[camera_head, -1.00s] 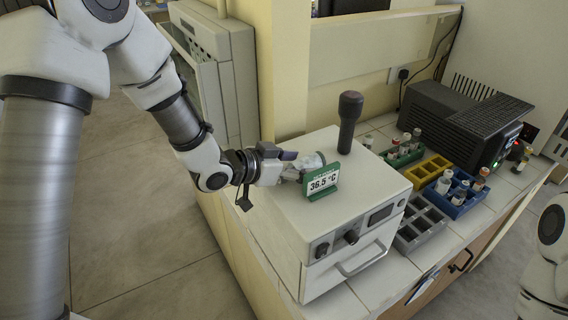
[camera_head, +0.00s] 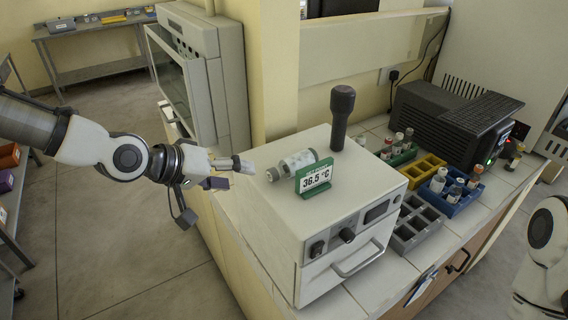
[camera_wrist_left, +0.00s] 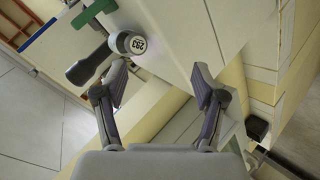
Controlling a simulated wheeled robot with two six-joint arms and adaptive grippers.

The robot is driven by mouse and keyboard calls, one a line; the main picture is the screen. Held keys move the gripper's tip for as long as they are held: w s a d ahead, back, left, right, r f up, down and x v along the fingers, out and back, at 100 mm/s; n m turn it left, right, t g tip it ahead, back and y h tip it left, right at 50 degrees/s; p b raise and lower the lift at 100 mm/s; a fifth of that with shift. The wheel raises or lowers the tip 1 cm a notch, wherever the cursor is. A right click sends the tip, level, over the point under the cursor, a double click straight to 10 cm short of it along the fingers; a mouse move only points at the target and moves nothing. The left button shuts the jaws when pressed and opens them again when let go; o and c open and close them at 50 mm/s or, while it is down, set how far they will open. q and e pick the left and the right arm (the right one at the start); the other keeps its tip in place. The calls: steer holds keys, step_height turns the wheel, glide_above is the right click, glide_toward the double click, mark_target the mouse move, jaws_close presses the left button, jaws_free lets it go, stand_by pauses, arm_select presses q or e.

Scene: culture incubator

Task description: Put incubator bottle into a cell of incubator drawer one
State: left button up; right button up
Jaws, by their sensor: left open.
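The incubator bottle (camera_head: 298,161), pale with a grey cap end, lies on its side on top of the white incubator (camera_head: 265,211), behind the green 36.5 °C sign (camera_head: 314,177). In the left wrist view a round numbered end (camera_wrist_left: 138,44), apparently the bottle's, faces the camera. The incubator's front drawer (camera_head: 345,270), with a bar handle, is shut; its cells are hidden. My left gripper (camera_head: 238,165) is open and empty, left of the bottle and apart from it. Its spread fingers show in the left wrist view (camera_wrist_left: 158,82). My right gripper is out of view.
A black upright handle (camera_head: 342,112) stands on the incubator behind the bottle. Grey (camera_head: 416,222), yellow (camera_head: 424,170) and blue (camera_head: 456,196) racks stand to the right, some with vials. A black device (camera_head: 440,120) stands behind them. Open floor lies left of the bench.

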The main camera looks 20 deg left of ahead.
arm_select(q)
steer(key=a+n+g+y, duration=0.2)
steer(key=a+n, duration=0.1)
steer(key=n, duration=0.8)
steer(key=n+g+p, duration=0.3)
steer(key=n, duration=1.1)
glide_toward(289, 160)
steer(key=f, duration=0.2)
steer(key=d, duration=0.1)
steer(key=w+d+y, duration=0.1)
steer(key=shift+w+d+r, duration=0.15)
steer(key=shift+d+r, duration=0.2)
steer(key=shift+d, duration=0.05)
steer(key=shift+y, duration=0.3)
steer(key=x, duration=0.2)
steer(key=p+x, duration=0.1)
steer(key=x, duration=0.2)
steer(key=a+x, duration=0.1)
steer(key=x, duration=0.2)
steer(key=shift+f, duration=0.4)
steer(key=shift+d+f, duration=0.15)
steer(key=c, duration=1.2)
jaws_close()
